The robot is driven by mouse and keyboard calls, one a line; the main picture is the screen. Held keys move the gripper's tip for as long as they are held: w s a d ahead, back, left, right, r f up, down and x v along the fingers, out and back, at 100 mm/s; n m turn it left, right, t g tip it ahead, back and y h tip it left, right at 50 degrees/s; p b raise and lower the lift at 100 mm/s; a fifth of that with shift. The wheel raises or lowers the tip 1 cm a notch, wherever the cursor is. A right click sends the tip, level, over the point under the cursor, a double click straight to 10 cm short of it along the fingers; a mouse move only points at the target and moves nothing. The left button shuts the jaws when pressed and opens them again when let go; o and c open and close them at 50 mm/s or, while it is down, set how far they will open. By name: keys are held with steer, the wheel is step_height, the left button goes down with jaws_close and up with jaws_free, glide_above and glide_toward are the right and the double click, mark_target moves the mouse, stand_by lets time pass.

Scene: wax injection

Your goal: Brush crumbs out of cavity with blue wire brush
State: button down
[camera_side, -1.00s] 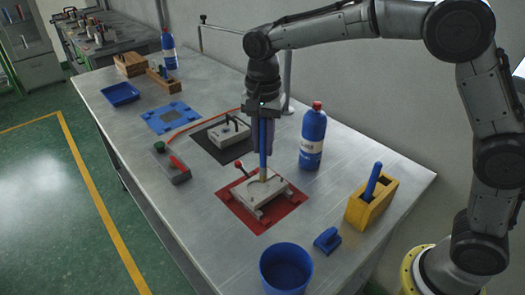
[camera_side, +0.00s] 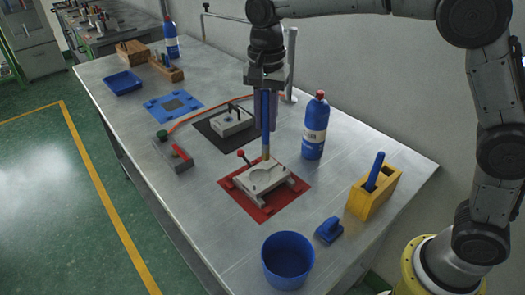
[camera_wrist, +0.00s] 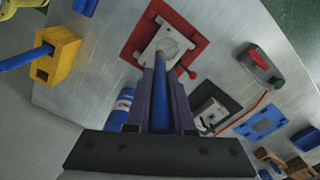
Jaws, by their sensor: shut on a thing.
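My gripper (camera_side: 265,128) is shut on the blue wire brush (camera_side: 265,141), which hangs upright with its bristle end down. The brush handle also shows between the fingers in the wrist view (camera_wrist: 161,105). The pale mould block (camera_side: 283,178) lies on a red mat (camera_side: 264,213) with its round cavity (camera_side: 264,180) facing up. The cavity also shows in the wrist view (camera_wrist: 170,45). The brush tip is at the block's far edge, behind the cavity in the side view; I cannot tell if it touches. Crumbs are too small to make out.
A blue and white bottle (camera_side: 315,128) stands right of the gripper. A yellow holder (camera_side: 375,196) with a blue-handled tool, a small blue block (camera_side: 329,230) and a blue bin (camera_side: 287,262) are at the near side. Another mould (camera_side: 232,122) on a black mat lies behind.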

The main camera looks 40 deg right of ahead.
mark_target(266, 151)
steer(key=shift+f, duration=3.4)
steer(key=w+f, duration=0.1)
steer(key=w, duration=0.3)
steer(key=shift+s, duration=2.1)
steer(key=shift+w+r, duration=0.1)
steer(key=shift+r, duration=3.8)
